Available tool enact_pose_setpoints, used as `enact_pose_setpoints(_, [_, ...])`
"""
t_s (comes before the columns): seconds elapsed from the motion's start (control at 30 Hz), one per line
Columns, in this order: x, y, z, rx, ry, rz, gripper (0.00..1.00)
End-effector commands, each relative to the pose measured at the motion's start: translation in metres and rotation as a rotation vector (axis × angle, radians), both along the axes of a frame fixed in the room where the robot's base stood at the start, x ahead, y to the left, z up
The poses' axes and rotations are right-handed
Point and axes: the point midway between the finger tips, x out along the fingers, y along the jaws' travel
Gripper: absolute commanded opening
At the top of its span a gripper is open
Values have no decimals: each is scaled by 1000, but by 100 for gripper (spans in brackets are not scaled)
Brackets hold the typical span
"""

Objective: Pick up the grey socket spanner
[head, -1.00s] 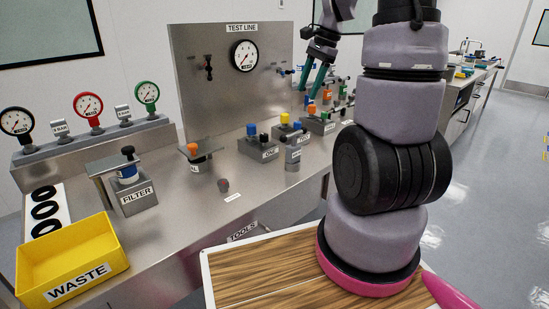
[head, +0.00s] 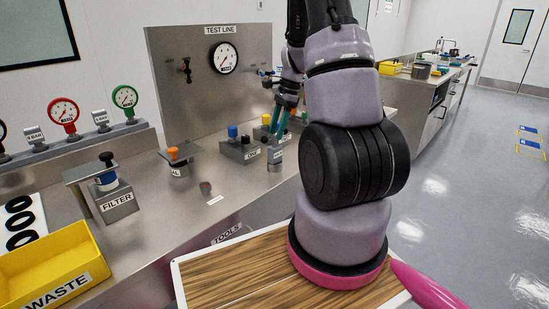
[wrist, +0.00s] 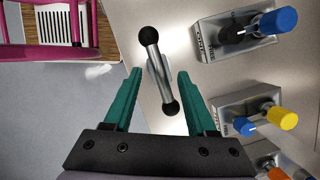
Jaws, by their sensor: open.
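The grey socket spanner (wrist: 152,52) shows in the wrist view as a grey bar with a black ball at each end, over a paler grey part below it. My gripper (wrist: 159,73) is open, its two teal fingers on either side of the bar in that picture, not closed on it. How far the fingertips are above the spanner I cannot tell. In the head view my gripper (head: 276,128) points down at the bench, over a small grey labelled post (head: 275,158) beside the capped blocks. The spanner's bar is not clear there.
Blocks with a blue cap (wrist: 279,19) and a yellow cap (wrist: 285,118) stand close on the right in the wrist view. The test line panel (head: 210,90) rises behind. A filter block (head: 115,200) and a yellow waste bin (head: 55,265) stand at left.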

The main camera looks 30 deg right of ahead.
Motion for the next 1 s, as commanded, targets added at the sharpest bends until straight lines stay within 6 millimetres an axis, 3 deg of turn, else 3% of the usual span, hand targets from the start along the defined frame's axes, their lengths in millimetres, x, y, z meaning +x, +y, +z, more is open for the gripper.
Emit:
enact_pose_setpoints(0.2, [-1, 7, -27, 1, 1, -1, 57])
enact_pose_setpoints(0.47, [0, 8, -30, 0, 0, 1, 57])
enact_pose_setpoints(0.5, [0, 8, -30, 0, 0, 1, 49])
enact_pose_setpoints(0.63, [0, 8, -30, 0, 0, 1, 0])
enact_pose_setpoints(1.0, [0, 8, -30, 0, 0, 1, 0])
